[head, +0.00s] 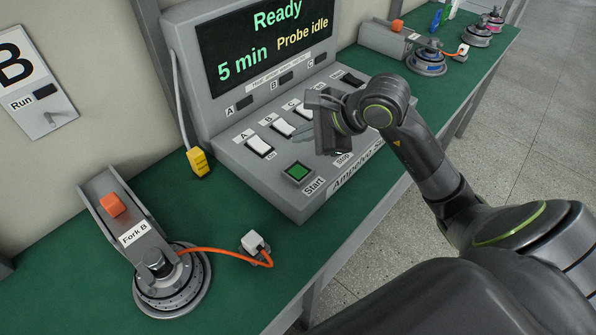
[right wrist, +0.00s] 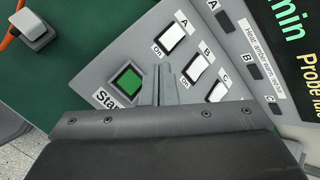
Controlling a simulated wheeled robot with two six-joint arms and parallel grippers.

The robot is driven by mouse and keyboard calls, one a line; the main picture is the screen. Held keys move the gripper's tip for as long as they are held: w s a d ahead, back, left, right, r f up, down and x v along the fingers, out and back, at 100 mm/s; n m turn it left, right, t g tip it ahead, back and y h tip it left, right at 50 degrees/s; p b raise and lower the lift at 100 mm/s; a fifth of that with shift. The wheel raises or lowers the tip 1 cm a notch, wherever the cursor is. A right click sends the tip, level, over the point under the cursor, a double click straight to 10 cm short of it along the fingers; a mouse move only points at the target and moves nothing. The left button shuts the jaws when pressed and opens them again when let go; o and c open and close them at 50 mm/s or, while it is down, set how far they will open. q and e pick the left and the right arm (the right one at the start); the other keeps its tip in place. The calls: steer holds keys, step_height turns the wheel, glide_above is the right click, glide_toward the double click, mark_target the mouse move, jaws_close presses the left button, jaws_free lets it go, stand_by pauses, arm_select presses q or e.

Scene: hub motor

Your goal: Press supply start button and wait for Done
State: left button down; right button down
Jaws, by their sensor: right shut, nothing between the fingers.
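The supply console (head: 270,190) stands on the green bench. Its green square start button (head: 298,171), labelled Start, is at the front left; it also shows in the right wrist view (right wrist: 128,82). The console's screen (head: 265,40) reads "Ready", "5 min" and "Probe idle". My right gripper (head: 338,152) is shut and empty, over the console to the right of the start button and near the Stop label. In the right wrist view its closed fingers (right wrist: 158,72) lie between the green button and the rocker switches. The gripper hides the Stop button. My left gripper is not in view.
White rocker switches (head: 259,145) labelled A, B and C sit behind the start button. A Fork B holder with a hub motor (head: 172,280), orange cable and white connector (head: 254,242) is at the front left. More motors stand at the back right.

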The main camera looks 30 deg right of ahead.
mark_target(303, 173)
step_height(303, 173, down, 7)
steer(key=b, duration=0.5)
steer(key=shift+f+b, duration=0.35)
stand_by(1.6)
steer(key=shift+f+b, duration=0.45)
steer(key=shift+b, duration=0.3)
steer(key=shift+f+b, duration=0.45)
steer(key=shift+b, duration=0.2)
stand_by(0.4)
stand_by(0.3)
steer(key=shift+r+p, duration=0.45)
steer(key=shift+r, duration=0.5)
